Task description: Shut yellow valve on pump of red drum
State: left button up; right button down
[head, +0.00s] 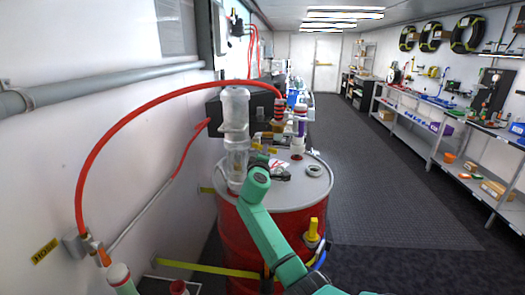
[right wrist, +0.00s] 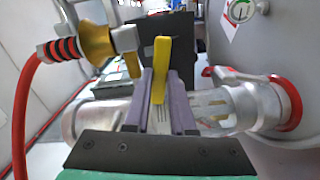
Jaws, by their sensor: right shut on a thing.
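The red drum (head: 240,235) stands at the centre of the head view with a grey lid. A clear and white pump (head: 235,115) rises from the left of the lid. My right gripper (head: 262,157) is at the pump's right side, its arm reaching over the lid. In the right wrist view the yellow valve handle (right wrist: 161,62) stands between the two grey-purple fingers of the gripper (right wrist: 160,92), which are shut on it. The handle points up the picture, across the clear pipe (right wrist: 238,106). The fingers hide its base. My left gripper is not in view.
A red hose (head: 130,118) arches from the left wall over the pump. A yellow fitting (right wrist: 97,45) with a red-and-black hose end sits close to the left of the fingers. The right floor is clear.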

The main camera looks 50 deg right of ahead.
jog(key=shift+s+d+r+n+p, duration=0.15)
jog(key=shift+r+n+p, duration=0.65)
jog(key=shift+n, duration=0.5)
jog(key=c, duration=0.7)
grip_release()
jog(key=shift+d, duration=0.1)
jog(key=shift+c, duration=0.2)
jog(key=b+v, duration=0.3)
jog(key=v, duration=1.1)
jog(key=shift+f, duration=0.25)
